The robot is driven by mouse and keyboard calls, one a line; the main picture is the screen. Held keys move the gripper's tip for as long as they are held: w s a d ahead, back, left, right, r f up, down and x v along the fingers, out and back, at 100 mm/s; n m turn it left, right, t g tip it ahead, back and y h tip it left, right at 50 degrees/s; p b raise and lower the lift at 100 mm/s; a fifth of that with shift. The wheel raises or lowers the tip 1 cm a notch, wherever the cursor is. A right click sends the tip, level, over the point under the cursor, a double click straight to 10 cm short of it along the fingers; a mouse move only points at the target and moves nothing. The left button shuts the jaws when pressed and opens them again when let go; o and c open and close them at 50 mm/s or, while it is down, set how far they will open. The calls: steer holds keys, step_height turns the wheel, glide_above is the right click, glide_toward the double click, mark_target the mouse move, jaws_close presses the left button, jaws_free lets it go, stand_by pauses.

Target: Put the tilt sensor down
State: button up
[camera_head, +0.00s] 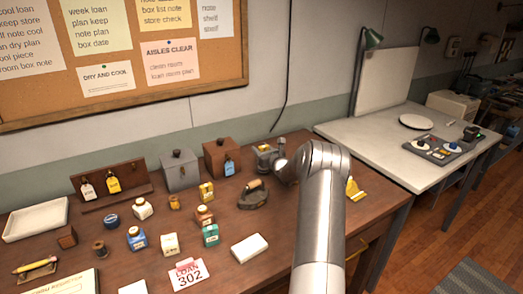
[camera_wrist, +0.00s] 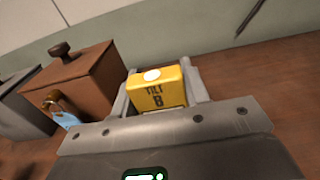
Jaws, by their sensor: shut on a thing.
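The tilt sensor (camera_wrist: 156,90) is a small yellow block with a white round spot on one face and dark lettering "TILT 8". It sits between the two grey fingers of my gripper (camera_wrist: 160,88) in the wrist view. My gripper (camera_head: 268,158) is shut on it, low at the back of the brown table (camera_head: 300,225), just right of a brown box (camera_head: 221,157) with a blue tag.
The brown box (camera_wrist: 78,85) stands close left in the wrist view, with a grey box (camera_head: 180,170) beyond it. A dark rounded holder (camera_head: 253,194) lies in front of my gripper. Several small jars and blocks fill the table's middle. A white table (camera_head: 390,150) stands right.

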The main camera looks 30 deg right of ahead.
steer(key=o, duration=1)
steer(key=shift+f, duration=0.1)
